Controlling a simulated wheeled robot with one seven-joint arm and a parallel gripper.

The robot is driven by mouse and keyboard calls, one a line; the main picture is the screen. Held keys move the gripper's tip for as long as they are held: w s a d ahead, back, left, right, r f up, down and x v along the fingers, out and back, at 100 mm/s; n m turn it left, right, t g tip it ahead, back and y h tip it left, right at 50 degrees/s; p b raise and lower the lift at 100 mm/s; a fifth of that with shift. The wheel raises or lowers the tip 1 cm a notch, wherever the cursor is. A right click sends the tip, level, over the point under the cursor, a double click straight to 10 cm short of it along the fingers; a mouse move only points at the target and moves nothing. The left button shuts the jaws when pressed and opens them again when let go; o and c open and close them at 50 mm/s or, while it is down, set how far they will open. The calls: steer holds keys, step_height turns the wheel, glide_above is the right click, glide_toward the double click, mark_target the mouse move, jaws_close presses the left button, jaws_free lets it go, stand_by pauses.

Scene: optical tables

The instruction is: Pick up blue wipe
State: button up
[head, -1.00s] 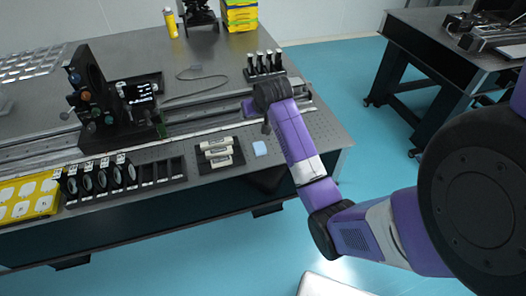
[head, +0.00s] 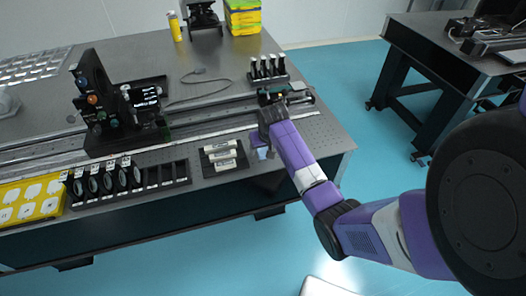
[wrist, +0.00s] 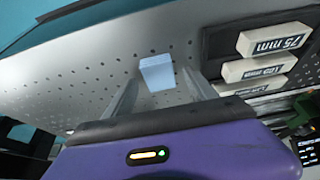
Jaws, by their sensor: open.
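The blue wipe (wrist: 157,72) is a small pale blue square lying flat on the perforated optical table top (wrist: 95,75). In the wrist view it shows between and just beyond the fingertips of my gripper (wrist: 158,82), which is open and empty. In the head view the wipe (head: 262,153) shows beside the end of my arm, partly covered by it. The gripper (head: 256,146) is over the table near its front edge there. I cannot tell the exact gap between the fingers and the wipe.
A black tray with several white labelled blocks (head: 221,155) lies just left of the wipe. A row of lens holders (head: 120,177) stands further left. The table's front edge is close by.

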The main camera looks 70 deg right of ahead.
mark_target(263, 151)
steer(key=shift+f, duration=0.15)
jaws_close()
stand_by(0.4)
step_height(263, 151, up, 20)
steer(key=b, duration=0.1)
steer(key=shift+b, duration=0.3)
